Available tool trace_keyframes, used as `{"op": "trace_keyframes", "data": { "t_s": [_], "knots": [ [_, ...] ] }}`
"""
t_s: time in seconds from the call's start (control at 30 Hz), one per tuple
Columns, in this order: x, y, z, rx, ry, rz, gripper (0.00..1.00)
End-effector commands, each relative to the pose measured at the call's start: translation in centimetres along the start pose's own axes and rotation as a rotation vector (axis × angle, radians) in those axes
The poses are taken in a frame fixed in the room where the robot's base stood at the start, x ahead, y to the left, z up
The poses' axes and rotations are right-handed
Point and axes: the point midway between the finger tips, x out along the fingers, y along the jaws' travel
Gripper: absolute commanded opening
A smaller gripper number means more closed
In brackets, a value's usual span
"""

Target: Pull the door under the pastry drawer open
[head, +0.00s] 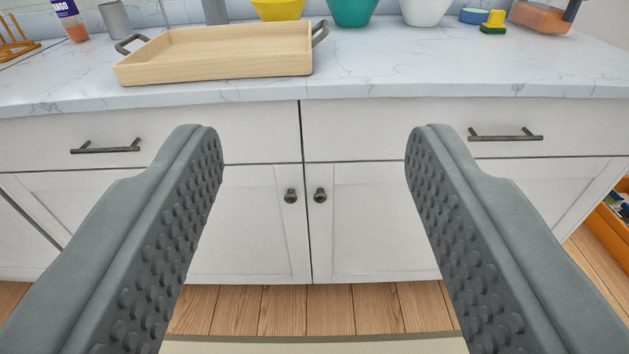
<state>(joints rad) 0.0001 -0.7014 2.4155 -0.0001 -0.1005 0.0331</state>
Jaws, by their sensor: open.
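Two white cabinet doors stand side by side under the counter, a left door (245,240) and a right door (370,240); both look shut. The left door has a dark round knob (291,196) and the right door has a matching knob (320,196), close to the seam between them. Above them are a left drawer (250,135) and a right drawer (370,130), both shut, each with a dark bar handle. No label shows which is the pastry drawer. My gripper (313,140) is open and empty, its fingers spread wide in front of the cabinets. The fingers hide parts of both doors.
A wooden tray (215,60) with dark handles sits on the marble counter (420,80). Yellow, teal and white bowls stand behind, with a sponge and a container at right. An orange crate (610,225) stands at the right edge. Wooden floor shows below the doors.

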Motion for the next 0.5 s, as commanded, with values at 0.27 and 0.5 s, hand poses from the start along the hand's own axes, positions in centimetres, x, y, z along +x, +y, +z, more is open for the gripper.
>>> {"op": "trace_keyframes", "data": {
  "t_s": [0.27,0.5],
  "knots": [
    [8.1,0.2,5.0,0.030,0.000,0.000,0.52],
    [13.8,0.3,10.1,0.055,0.004,0.000,0.52]
  ]
}}
